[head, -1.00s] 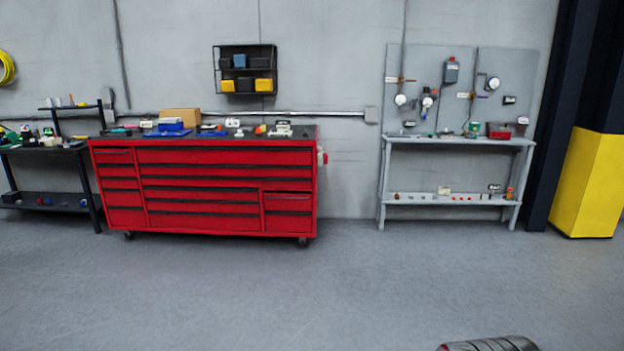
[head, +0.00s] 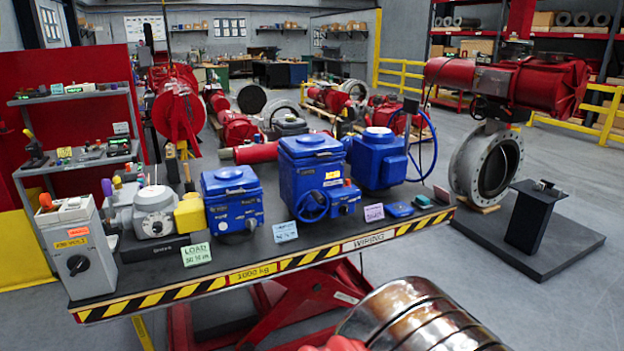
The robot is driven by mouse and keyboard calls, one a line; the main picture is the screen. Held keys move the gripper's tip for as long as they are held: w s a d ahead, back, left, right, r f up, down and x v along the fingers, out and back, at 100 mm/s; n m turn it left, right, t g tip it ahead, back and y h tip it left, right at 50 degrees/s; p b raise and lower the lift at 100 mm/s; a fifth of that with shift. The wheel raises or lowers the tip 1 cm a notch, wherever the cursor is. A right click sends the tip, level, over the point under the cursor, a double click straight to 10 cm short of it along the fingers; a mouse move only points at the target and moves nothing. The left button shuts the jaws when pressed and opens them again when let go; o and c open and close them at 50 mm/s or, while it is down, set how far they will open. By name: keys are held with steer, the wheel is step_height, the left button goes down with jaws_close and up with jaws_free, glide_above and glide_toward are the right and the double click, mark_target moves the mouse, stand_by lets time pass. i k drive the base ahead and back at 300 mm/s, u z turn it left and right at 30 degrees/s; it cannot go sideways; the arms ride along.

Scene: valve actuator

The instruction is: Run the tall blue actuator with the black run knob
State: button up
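Several blue actuators stand in a row on a dark lift table with a yellow-black striped edge (head: 215,284). The middle blue actuator (head: 308,172) looks the tallest, with a blue handwheel on its front and a small red part on its right side. A lower blue actuator (head: 232,199) stands to its left, and another blue actuator (head: 380,158) with a large ring handwheel stands to its right. Small knobs on the middle one are too small to tell apart. A grey box (head: 75,248) at the table's left end has a black knob (head: 78,265). My gripper is not in view.
Cards, one reading LOAD (head: 196,254), lie before the actuators. A grey actuator (head: 155,212) and shelves (head: 75,92) are at left. A red actuator on a large valve (head: 487,165) and a black stand (head: 535,217) are at right. Floor is open at lower right.

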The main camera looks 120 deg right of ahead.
mark_target(344, 209)
steer(key=z, duration=3.85)
